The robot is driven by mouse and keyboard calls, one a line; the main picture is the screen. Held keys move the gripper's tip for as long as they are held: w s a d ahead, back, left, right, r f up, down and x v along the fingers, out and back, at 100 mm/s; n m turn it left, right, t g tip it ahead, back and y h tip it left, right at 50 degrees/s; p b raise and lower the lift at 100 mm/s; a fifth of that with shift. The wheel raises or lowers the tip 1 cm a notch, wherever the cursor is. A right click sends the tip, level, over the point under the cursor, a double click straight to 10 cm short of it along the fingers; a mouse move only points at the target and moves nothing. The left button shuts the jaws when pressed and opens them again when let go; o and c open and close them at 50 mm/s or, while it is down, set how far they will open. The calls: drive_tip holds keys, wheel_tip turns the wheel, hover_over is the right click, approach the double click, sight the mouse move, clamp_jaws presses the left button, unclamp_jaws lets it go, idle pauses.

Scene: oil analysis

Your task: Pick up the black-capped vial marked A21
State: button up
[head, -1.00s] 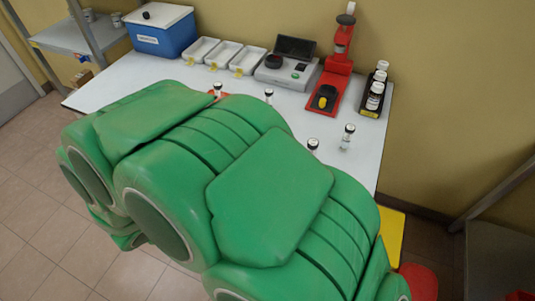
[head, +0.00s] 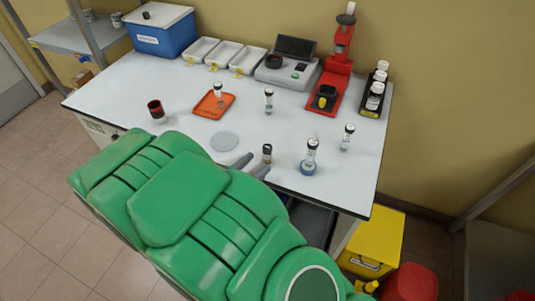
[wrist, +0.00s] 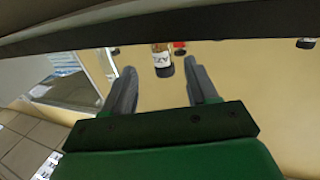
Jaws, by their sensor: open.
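A small dark-capped vial (head: 267,153) stands upright near the table's front edge. In the wrist view a vial (wrist: 161,58) with amber contents, a white label and a black cap appears upside down, ahead of and between my fingertips. Its label is too small to read surely. My gripper (head: 257,165) is open and empty, with its two grey fingers pointing at the small vial from the front.
A red-and-dark cup (head: 156,110) and a grey disc (head: 224,141) lie to the left. White trays (head: 202,50), a grey instrument (head: 286,69), a red stand (head: 327,97) and a bottle rack (head: 374,99) line the back. A yellow bin (head: 374,240) stands below right.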

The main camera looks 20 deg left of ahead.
sight(264, 156)
drive_tip(key=shift+x, duration=3)
drive_tip(key=shift+a, duration=0.2)
drive_tip(key=c, duration=1)
drive_tip(key=shift+r, duration=0.1)
